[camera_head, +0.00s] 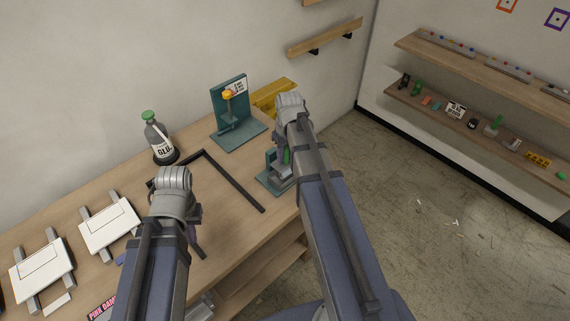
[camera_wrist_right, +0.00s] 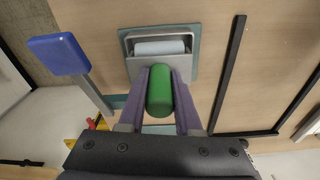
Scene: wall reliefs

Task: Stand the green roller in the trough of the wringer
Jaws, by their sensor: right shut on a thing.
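The green roller (camera_wrist_right: 160,91) is held between the two purple fingers of my right gripper (camera_wrist_right: 160,100). In the head view a sliver of the roller (camera_head: 286,157) shows beside my right gripper (camera_head: 281,150). The wringer has a teal base, which shows at the table's right end (camera_head: 266,180), and a grey trough (camera_wrist_right: 143,68) with a pale blue-white roller (camera_wrist_right: 160,47) in it. In the wrist view the green roller overlaps the trough's near edge; I cannot tell whether they touch. My left gripper (camera_head: 180,240) is over the table, mostly hidden by its own arm.
A bottle with a green cap (camera_head: 158,140), a teal stand (camera_head: 238,110) and a yellow object (camera_head: 272,97) stand at the back. A black angled bar (camera_head: 235,182) lies left of the wringer. A blue block on a grey bar (camera_wrist_right: 58,54) rises beside the wringer.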

